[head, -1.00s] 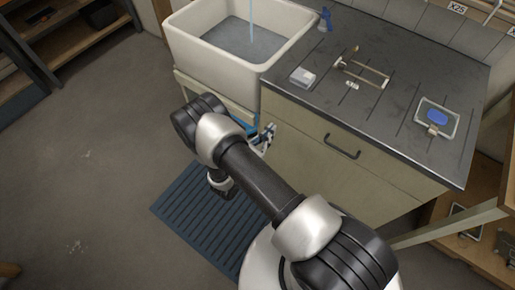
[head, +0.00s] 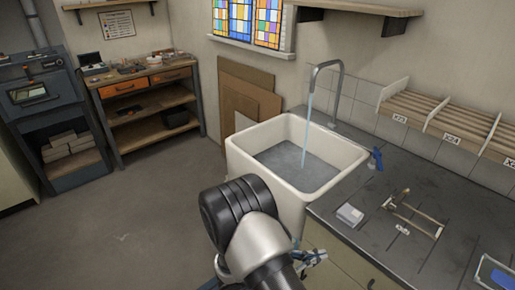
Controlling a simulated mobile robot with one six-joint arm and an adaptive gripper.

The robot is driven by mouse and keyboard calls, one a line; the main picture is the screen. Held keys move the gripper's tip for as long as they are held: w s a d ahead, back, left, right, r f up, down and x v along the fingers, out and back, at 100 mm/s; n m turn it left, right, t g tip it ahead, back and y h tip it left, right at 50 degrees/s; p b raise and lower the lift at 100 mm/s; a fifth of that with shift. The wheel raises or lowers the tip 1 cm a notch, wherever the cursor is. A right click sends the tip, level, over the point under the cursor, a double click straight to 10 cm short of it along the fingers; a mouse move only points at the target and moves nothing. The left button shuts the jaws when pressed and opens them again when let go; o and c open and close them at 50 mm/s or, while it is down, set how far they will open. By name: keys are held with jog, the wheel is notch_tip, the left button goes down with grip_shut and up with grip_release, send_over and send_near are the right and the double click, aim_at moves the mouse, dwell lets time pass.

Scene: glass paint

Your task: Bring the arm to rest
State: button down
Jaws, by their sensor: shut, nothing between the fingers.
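My arm reaches up from the bottom of the head view, its dark elbow in front of the sink. My gripper (head: 314,256) shows small and partly hidden behind my arm, beside the front of the counter below the sink. Its fingers are shut with nothing between them. It is apart from the items on the countertop.
A white sink (head: 340,160) has water running from its tap (head: 339,75). The floor (head: 120,225) at left is clear.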

jog(key=s+d+r+m+g+y, duration=0.2)
jog(key=s+r+m+g+y, duration=0.1)
jog(key=s+r+m, duration=0.3)
jog(key=s+d+r+m+g+y, duration=0.2)
jog(key=s+r+m+g+y, duration=0.15)
jog(key=r, duration=0.55)
jog(key=s+a+r+m+t+y, duration=0.7)
jog(key=s+r+m+y, duration=0.1)
jog(key=s, duration=0.3)
jog(key=shift+s+r+m+y, duration=0.15)
jog(key=shift+r+m+y, duration=0.3)
jog(key=shift+r, duration=0.45)
